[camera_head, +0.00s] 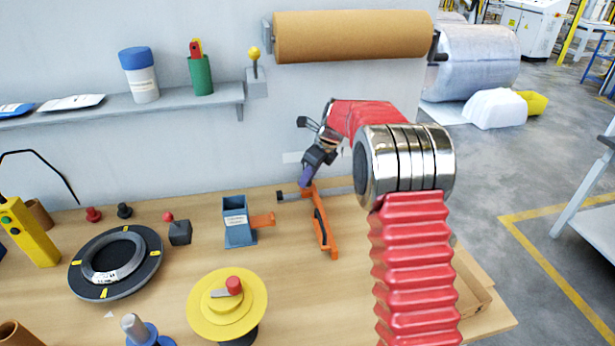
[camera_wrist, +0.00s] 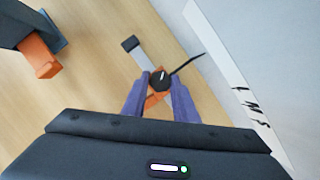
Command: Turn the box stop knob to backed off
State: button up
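The black round knob (camera_wrist: 159,80) with a white pointer line shows in the wrist view, on an orange and grey fixture. In the head view this looks like the orange fixture (camera_head: 323,226) with a grey bar near the wall; the knob itself is hidden there by my gripper. My gripper (camera_head: 306,182) reaches down to the fixture's rear end. In the wrist view its two purple fingers (camera_wrist: 159,86) stand apart on either side of the knob, their tips very close to it. I cannot tell whether they press on it.
A blue-grey block with an orange tab (camera_head: 240,222) stands left of the fixture; the tab also shows in the wrist view (camera_wrist: 41,60). A yellow round dial (camera_head: 205,313) sits nearer the front. The wall with a brown roll (camera_head: 352,36) rises close behind. Bare table lies around the fixture.

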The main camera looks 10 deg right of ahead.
jog(key=c, duration=0.4)
jog(key=shift+a, duration=0.15)
jog(key=shift+c, duration=0.4)
jog(key=shift+d, duration=0.2)
jog(key=shift+n, duration=0.4)
jog(key=n+g+y, duration=0.1)
jog(key=n, duration=0.3)
jog(key=shift+w+d, duration=0.1)
jog(key=shift+w, duration=0.1)
jog(key=n+g, duration=0.1)
jog(key=n, duration=0.1)
jog(key=n+g, duration=0.1)
jog(key=n, duration=0.1)
jog(key=n+g, duration=0.1)
jog(key=n, duration=0.2)
jog(key=shift+w, duration=0.25)
